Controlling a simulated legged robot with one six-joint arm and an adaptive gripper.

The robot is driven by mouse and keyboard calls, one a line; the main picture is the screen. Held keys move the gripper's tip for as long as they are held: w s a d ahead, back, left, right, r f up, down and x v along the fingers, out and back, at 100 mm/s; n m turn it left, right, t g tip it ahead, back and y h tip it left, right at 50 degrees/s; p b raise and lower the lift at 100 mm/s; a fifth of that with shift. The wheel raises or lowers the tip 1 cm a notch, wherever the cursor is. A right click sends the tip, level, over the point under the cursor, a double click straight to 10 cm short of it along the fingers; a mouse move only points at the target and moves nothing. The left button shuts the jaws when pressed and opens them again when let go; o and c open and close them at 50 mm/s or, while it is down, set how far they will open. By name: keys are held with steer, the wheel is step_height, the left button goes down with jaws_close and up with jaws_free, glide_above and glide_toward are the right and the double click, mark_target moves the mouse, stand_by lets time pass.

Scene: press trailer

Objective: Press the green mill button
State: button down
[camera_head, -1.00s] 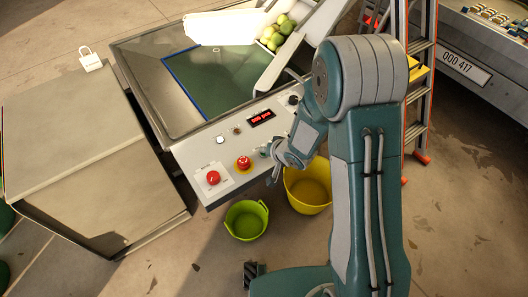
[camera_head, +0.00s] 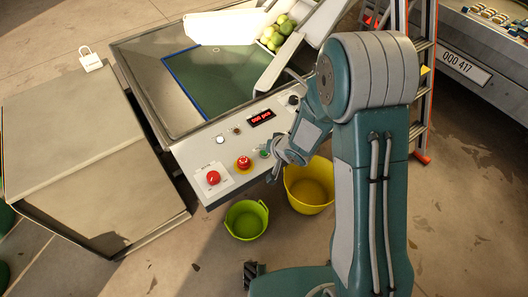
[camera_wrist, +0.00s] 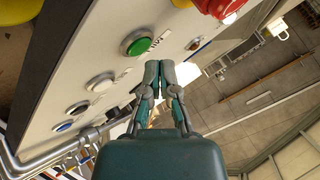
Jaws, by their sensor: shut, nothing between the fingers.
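The green mill button (camera_wrist: 139,46) sits in a metal ring on the pale control panel in the wrist view. In the head view the green button (camera_head: 265,153) shows at the panel's front part, just left of my gripper (camera_head: 277,171). In the wrist view my gripper (camera_wrist: 160,66) is shut and empty. Its fingertips appear just below and to the right of the green button in the picture. A small gap shows between tips and button; I cannot tell the exact distance.
A red button (camera_head: 213,178) and a red button on yellow (camera_head: 243,163) are left of the green one. A white button (camera_wrist: 99,83) is beside it. A green bucket (camera_head: 246,220) and a yellow bucket (camera_head: 310,186) stand below the panel.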

mark_target(265, 154)
steer(key=shift+r, duration=2.45)
steer(key=s+d+r+t+h, duration=0.1)
steer(key=s+d+r+h, duration=0.2)
steer(key=d+r, duration=0.4)
steer(key=s+d+r+h, duration=0.35)
steer(key=d+r, duration=0.25)
steer(key=r, duration=0.4)
steer(key=s+r+g, duration=0.1)
steer(key=s+r, duration=0.2)
steer(key=s, duration=0.6)
steer(key=s+d+r+n+g, duration=0.1)
steer(key=s+r, duration=0.2)
steer(key=s, duration=0.6)
steer(key=shift+s+r, duration=0.15)
steer(key=shift+s, duration=0.1)
